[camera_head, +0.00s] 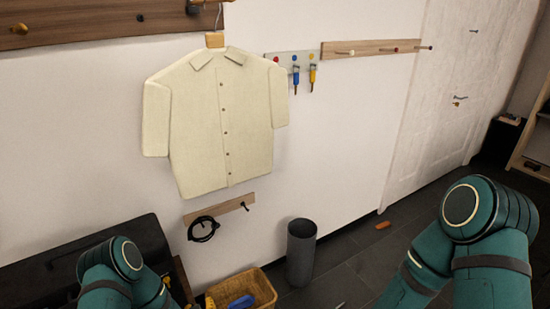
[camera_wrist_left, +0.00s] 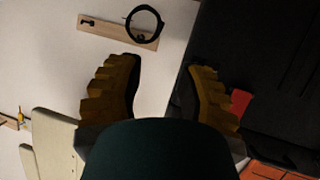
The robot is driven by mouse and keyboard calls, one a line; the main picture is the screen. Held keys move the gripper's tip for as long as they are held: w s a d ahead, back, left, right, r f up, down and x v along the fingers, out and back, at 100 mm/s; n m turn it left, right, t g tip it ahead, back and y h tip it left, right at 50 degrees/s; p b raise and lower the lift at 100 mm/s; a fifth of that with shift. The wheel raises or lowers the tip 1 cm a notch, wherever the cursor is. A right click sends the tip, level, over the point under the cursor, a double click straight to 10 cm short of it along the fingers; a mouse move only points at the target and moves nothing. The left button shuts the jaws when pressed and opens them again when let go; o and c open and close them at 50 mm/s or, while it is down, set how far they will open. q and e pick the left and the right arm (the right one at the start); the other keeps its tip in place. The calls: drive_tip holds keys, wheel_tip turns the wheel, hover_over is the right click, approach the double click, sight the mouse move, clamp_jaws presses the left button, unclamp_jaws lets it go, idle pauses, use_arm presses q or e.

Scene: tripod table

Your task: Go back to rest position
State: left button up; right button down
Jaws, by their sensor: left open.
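My left gripper (camera_wrist_left: 164,70) shows in the left wrist view with its two brown ridged fingers spread wide and nothing between them. In the head view only green links of my left arm show at the lower left; its fingers are out of sight. My right arm shows as green links at the lower right, and its gripper is outside the picture. The task names no object.
A cream shirt (camera_head: 222,128) hangs on the wall. A black cable loop (camera_head: 203,229) hangs from a small wooden rail (camera_head: 232,207). Floor right of the bin is mostly clear.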

use_arm(q)
drive_tip(key=s+d+r+m+g+h, duration=0.2)
drive_tip(key=s+d+r+g+h, duration=0.1)
drive_tip(key=s+d, duration=0.4)
drive_tip(key=s+d+r+m+g+h, duration=0.2)
drive_tip(key=s+d+r+g+h, duration=0.2)
drive_tip(key=s+d+g, duration=0.3)
drive_tip(key=s+g+h, duration=0.1)
drive_tip(key=s, duration=0.4)
drive_tip(key=shift+s+d+r, duration=0.2)
drive_tip(key=shift+s+d, duration=0.1)
drive_tip(key=shift+d, duration=0.05)
